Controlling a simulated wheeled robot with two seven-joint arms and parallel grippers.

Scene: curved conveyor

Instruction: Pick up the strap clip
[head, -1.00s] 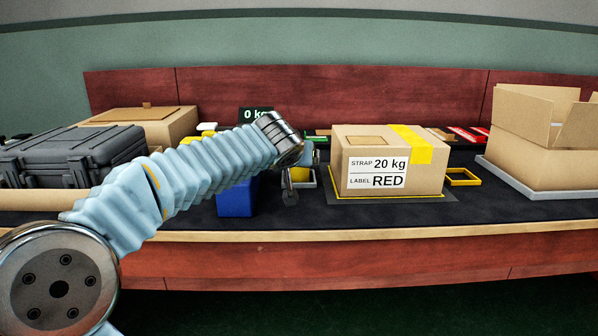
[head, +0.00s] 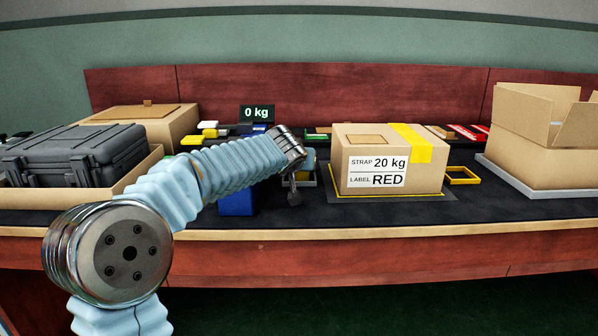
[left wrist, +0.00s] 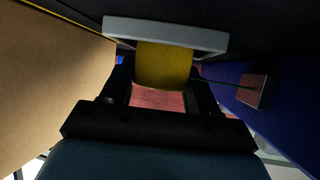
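My left gripper (head: 294,196) hangs fingers down beside the cardboard box (head: 378,180), mostly hidden by my wrist in the head view. In the left wrist view a yellow block (left wrist: 165,66), possibly the strap clip, sits at a grey frame (left wrist: 166,35). The dark fingers of the left gripper (left wrist: 163,92) stand apart on either side of the yellow block. I cannot tell whether they touch it. In the head view the grey frame (head: 310,182) shows only partly behind my gripper. My right gripper is not in view.
A blue bin (head: 237,203) stands just left of my gripper. The box, labelled "STRAP 20 kg" and "LABEL RED", stands close on the right. A yellow frame (head: 462,176) and an open carton (head: 535,160) lie further right. A black case (head: 70,158) is at left.

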